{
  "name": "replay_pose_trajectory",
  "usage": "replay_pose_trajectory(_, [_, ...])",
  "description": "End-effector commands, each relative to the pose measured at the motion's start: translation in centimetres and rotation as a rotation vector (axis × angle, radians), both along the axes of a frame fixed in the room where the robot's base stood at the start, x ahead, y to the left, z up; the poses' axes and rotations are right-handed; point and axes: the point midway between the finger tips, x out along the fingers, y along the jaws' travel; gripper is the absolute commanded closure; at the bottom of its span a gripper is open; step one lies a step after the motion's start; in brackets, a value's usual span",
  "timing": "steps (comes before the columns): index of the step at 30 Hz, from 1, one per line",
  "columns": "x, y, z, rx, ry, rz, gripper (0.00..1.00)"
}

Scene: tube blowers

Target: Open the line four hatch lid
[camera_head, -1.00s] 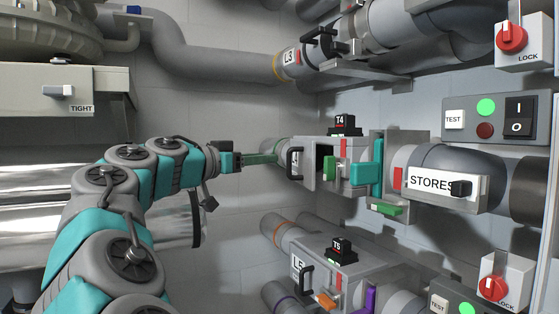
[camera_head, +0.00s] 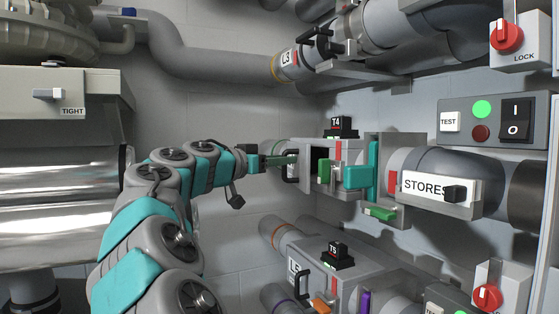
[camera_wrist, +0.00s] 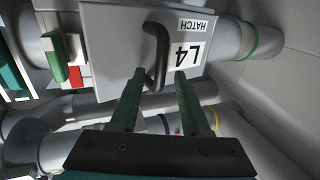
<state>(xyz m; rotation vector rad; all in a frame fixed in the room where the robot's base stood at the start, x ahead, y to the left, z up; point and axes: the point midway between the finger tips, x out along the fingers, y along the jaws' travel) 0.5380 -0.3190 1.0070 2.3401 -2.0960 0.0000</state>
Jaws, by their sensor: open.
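The line four hatch lid (camera_wrist: 120,50) is a light grey plate marked "L4" and "HATCH", upside down in the wrist view. A black bar handle (camera_wrist: 162,50) stands out from it. In the head view the black handle (camera_head: 290,166) shows at the left end of the grey T4 housing. My gripper (camera_wrist: 160,73) has two green fingers, open. The lower part of the handle appears between the fingers in the wrist view; I cannot tell whether they touch it. In the head view my gripper (camera_head: 296,160) overlaps the handle. The lid looks closed.
A green block (camera_head: 323,172) and a teal part (camera_head: 357,177) sit on the T4 housing. The L5 line (camera_head: 296,268) lies below with its own handle; the L3 pipe (camera_head: 287,60) runs above. A STORES box (camera_head: 420,188) and a switch panel (camera_head: 500,120) are at right.

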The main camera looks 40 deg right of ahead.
Motion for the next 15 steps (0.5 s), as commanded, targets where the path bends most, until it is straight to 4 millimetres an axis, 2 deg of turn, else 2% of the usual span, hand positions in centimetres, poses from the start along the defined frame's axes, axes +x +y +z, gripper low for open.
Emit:
replay_pose_trajectory(4, [-0.01,0.04,0.00,0.000,0.000,0.000,0.56])
replay_pose_trajectory(15, [-0.01,0.07,0.00,0.000,0.000,0.000,0.97])
